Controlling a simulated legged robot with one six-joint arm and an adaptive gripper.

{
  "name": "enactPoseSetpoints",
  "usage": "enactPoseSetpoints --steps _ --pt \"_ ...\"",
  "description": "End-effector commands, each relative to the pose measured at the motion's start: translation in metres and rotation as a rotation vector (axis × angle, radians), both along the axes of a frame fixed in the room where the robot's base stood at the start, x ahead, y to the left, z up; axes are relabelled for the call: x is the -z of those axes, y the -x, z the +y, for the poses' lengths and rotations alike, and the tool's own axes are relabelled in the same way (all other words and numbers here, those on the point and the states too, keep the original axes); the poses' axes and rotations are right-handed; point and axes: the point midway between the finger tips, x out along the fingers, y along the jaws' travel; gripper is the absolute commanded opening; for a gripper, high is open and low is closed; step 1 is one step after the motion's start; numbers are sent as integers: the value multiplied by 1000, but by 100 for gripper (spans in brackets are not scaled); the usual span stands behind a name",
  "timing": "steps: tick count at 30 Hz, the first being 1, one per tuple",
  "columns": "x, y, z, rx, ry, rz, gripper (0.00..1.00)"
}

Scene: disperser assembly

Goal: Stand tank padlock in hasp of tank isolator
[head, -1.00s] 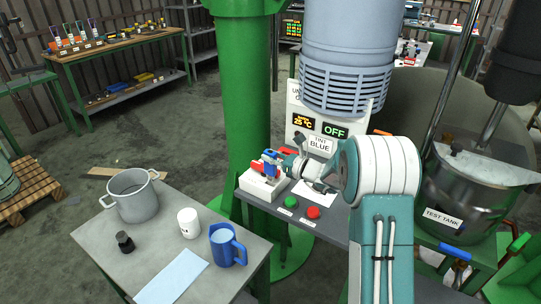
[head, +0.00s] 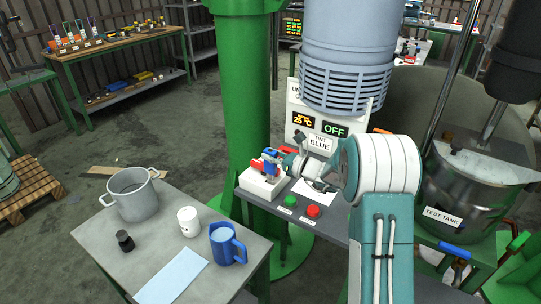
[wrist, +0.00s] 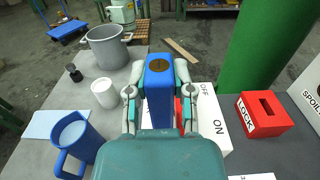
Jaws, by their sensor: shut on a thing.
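My gripper (wrist: 158,95) is shut on the blue padlock (wrist: 159,82), which has a round brass-coloured spot on its end. In the head view the padlock (head: 271,160) is held at the white tank isolator (head: 263,186). In the wrist view the isolator (wrist: 211,130) is a white box marked OFF and ON, with a red part (wrist: 178,112) beside the padlock. The padlock hides the hasp and its own shackle, so I cannot tell whether the shackle is in the hasp.
A red LOCK block (wrist: 265,113) stands right of the isolator. Green (head: 290,201) and red (head: 313,211) buttons are in front. The left table holds a pot (head: 135,198), white cup (head: 188,222), blue jug (head: 226,246) and black object (head: 125,241). A green column (head: 243,110) rises behind.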

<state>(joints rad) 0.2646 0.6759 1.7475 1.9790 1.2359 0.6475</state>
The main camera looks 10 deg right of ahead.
Motion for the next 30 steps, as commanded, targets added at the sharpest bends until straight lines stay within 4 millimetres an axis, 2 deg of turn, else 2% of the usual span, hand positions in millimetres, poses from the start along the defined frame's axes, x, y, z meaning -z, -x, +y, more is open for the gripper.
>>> enactPoseSetpoints --steps 10,30 --pt "1 0 0 0 -1 -1 0" --pt "15 0 0 0 -1 -1 0"
